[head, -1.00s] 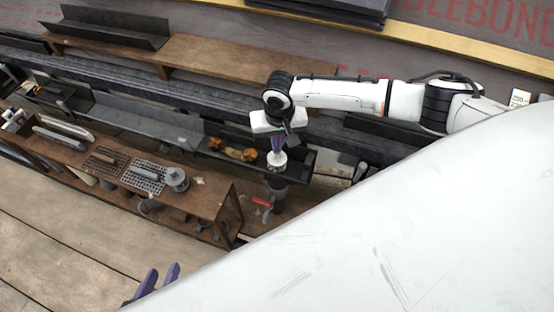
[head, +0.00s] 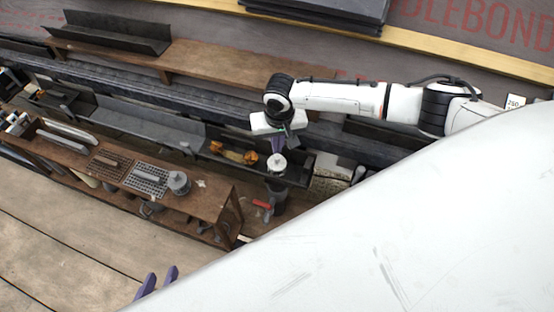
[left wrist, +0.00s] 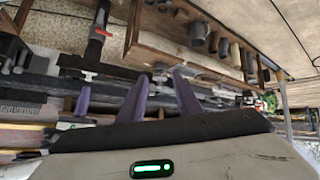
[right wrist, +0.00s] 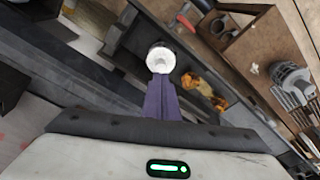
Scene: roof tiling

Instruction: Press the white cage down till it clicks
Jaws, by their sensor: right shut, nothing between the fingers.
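The white cage (head: 276,161) sits on top of a dark upright cylinder (head: 277,196), past the right end of the brown bench. It shows as a round white cap in the right wrist view (right wrist: 160,57). My right gripper (head: 277,149) is shut and empty, its purple fingers together pointing down at the cage. In the right wrist view its fingertips (right wrist: 160,80) overlap the cage's edge; I cannot tell whether they touch it. My left gripper (head: 160,279) is at the bottom, its purple fingers apart and empty; they also show in the left wrist view (left wrist: 158,76).
The brown bench (head: 211,197) holds grids, bars and a grey round part (head: 178,182). Behind it runs a dark metal trough (head: 150,122) with an orange-brown item (head: 234,153). A red handle (head: 262,204) juts beside the cylinder. My white body hides the lower right.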

